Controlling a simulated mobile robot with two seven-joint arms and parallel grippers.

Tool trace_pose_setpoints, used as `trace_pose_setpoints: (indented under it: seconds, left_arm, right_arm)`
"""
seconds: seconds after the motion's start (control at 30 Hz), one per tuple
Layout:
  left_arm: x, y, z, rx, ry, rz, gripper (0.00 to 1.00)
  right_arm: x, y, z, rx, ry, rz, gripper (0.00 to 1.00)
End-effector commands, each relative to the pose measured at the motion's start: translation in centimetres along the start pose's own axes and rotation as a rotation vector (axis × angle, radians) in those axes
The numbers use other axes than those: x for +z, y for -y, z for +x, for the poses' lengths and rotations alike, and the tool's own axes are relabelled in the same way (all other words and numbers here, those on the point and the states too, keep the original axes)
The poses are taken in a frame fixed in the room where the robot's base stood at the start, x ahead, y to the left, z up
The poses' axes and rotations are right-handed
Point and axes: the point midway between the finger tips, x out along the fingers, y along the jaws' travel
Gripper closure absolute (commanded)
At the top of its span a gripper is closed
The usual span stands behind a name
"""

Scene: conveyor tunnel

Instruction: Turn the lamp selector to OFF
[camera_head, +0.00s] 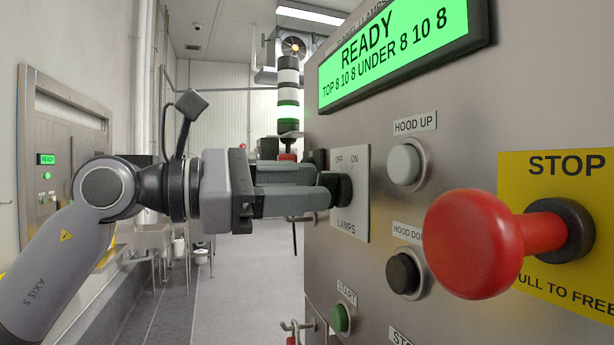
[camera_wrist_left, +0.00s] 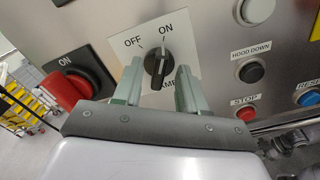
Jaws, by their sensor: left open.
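The lamp selector (camera_head: 342,188) is a black knob on a white plate (camera_head: 361,224) marked OFF, ON and LAMPS, on the steel panel. In the left wrist view the selector (camera_wrist_left: 157,68) has a white mark that points up toward ON, with OFF to its left. My left gripper (camera_head: 324,189) is level with the knob. In the left wrist view its open fingers (camera_wrist_left: 160,84) stand one on each side of the knob, with gaps showing. Part of the plate's lower text is hidden by a finger. My right gripper is not in view.
A large red STOP button (camera_head: 470,245) sticks out at the right. HOOD UP (camera_head: 405,165), HOOD DOWN (camera_head: 403,273) and START (camera_head: 342,318) buttons lie near the selector. A red switch (camera_wrist_left: 68,90) marked ON is left of the plate in the wrist view. A green display (camera_head: 400,50) reads READY.

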Motion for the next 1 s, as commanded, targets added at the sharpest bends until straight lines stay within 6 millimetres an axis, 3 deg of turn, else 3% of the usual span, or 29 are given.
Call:
trace_pose_setpoints:
  seconds: [0.37,0.4,0.5,0.53,1.0]
  left_arm:
    - [-0.05,0.01,1.1,0.001,0.001,-0.001,0.58]
    - [-0.05,0.01,1.1,0.001,0.001,-0.001,0.62]
    - [-0.05,0.01,1.09,0.001,0.001,-0.001,0.94]
    - [-0.05,0.01,1.08,0.001,0.001,-0.001,1.0]
    - [-0.07,-0.05,1.06,0.001,0.0,-0.073,1.0]
  right_arm:
    - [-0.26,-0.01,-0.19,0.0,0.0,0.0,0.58]
    - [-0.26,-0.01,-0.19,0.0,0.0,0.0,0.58]
    - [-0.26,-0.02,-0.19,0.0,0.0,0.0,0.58]
    - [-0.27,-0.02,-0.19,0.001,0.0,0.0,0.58]
    - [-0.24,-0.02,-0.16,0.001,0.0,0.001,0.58]
